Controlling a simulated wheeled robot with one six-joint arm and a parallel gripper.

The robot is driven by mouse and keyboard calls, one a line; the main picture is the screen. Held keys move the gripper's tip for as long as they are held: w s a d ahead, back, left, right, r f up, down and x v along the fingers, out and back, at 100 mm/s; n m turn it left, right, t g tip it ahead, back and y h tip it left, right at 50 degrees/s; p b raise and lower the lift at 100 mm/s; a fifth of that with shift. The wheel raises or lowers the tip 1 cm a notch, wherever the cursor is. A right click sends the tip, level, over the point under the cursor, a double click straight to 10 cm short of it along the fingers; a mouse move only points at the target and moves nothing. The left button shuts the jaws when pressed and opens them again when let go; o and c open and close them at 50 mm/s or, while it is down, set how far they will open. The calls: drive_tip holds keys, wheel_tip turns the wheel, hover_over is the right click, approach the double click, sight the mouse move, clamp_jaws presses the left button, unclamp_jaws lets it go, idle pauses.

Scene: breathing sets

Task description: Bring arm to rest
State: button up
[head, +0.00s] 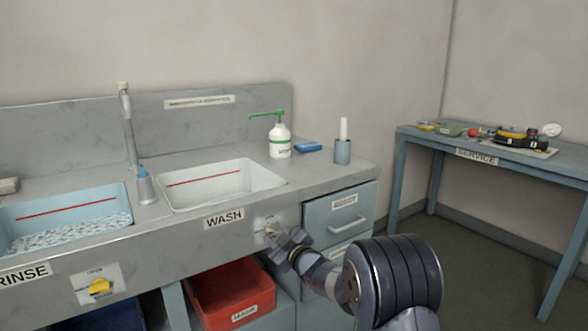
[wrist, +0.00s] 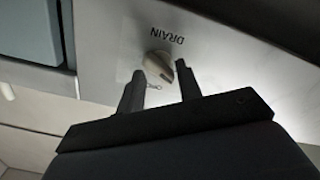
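My gripper (head: 288,244) is in front of the sink counter's front panel, at the drain knob below the WASH label. In the wrist view my gripper (wrist: 160,88) has its two fingers apart, with nothing held between them. The pale drain knob (wrist: 158,66) shows just beyond the fingertips, under an upside-down DRAIN label. I cannot tell whether a finger touches it. In the head view the gripper partly hides the knob. My arm reaches in from the lower right.
The white wash basin (head: 222,184) looks empty; the rinse basin (head: 70,218) holds rippling water. A drawer unit (head: 340,215) stands right of the panel, and a red bin (head: 235,292) sits below. The service table (head: 405,165) is at right. Open floor (head: 480,265) lies between.

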drive_tip(key=shift+r+m+p, duration=0.25)
drive_tip(key=shift+m+p, duration=0.75)
drive_tip(key=shift+p, duration=0.25)
drive_tip(key=v, duration=1)
drive_tip(key=shift+f, duration=0.25)
drive_tip(key=shift+s+d, duration=0.1)
drive_tip(key=shift+d, duration=0.05)
